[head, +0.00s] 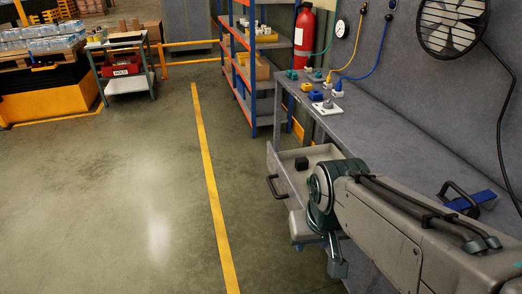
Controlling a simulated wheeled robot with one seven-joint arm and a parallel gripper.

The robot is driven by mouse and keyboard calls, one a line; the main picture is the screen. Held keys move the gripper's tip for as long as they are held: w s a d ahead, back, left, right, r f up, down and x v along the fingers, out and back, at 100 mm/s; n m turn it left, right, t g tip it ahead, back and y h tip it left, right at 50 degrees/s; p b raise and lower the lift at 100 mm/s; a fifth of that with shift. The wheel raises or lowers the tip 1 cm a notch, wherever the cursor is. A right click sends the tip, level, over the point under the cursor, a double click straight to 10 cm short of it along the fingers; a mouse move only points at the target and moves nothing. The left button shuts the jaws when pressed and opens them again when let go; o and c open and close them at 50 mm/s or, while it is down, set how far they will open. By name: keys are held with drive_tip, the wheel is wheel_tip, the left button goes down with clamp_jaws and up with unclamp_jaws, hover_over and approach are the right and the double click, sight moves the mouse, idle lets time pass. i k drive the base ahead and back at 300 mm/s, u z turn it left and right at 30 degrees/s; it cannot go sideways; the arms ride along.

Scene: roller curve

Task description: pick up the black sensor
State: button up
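A small black block (302,163), which looks like the black sensor, lies inside an open grey drawer (283,174) under the workbench. The drawer has a dark handle on its front. My arm (395,228) reaches in from the lower right, and its dark green joint hides the right part of the drawer. The arm bends down there, in front of the bench. I cannot make out any gripper fingers, so whether the gripper holds anything does not show.
On the grey workbench (395,140) stand several small coloured fittings (317,95) at the far end and a blue tool (474,200) nearer. A fan and a red extinguisher (304,38) are by the wall. Shelving (255,75) stands beyond.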

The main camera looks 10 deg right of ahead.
sight(301, 164)
drive_tip(key=i, duration=0.9)
drive_tip(key=z, duration=0.4)
drive_tip(key=k, duration=0.5)
drive_tip(key=u, duration=1.15)
drive_tip(key=i, duration=1.85)
drive_tip(key=z, duration=0.9)
